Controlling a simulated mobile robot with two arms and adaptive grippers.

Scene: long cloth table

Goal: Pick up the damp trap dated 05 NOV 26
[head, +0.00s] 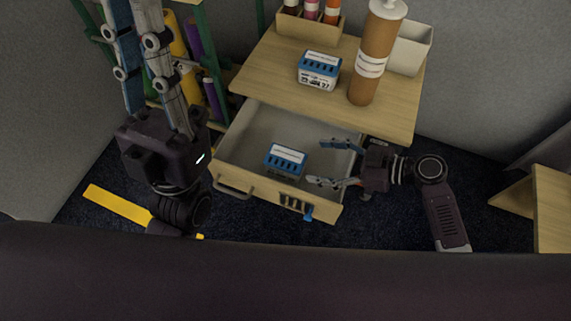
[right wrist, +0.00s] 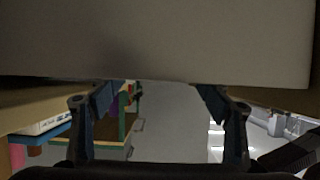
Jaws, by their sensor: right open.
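One damp trap (head: 286,157), a small blue box with a white top label, sits in the open drawer (head: 237,150); its date cannot be read. A second damp trap (head: 318,69), blue and white, stands on the wooden top; its front print seems to read 22, an unclear month, 27. My right gripper (head: 318,163) is open and empty over the drawer, its fingertips just right of the trap there and apart from it. In the right wrist view its fingers (right wrist: 158,100) are spread, with nothing between them. My left gripper's fingers point up at upper left, tips cut off.
A brown cylinder (head: 368,80) with a white cap, a white bin (head: 410,48) and a tray of bottles (head: 309,24) stand on the wooden top (head: 270,88). A green rack with rolls is at left. A pale surface (right wrist: 160,40) fills the upper right wrist view.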

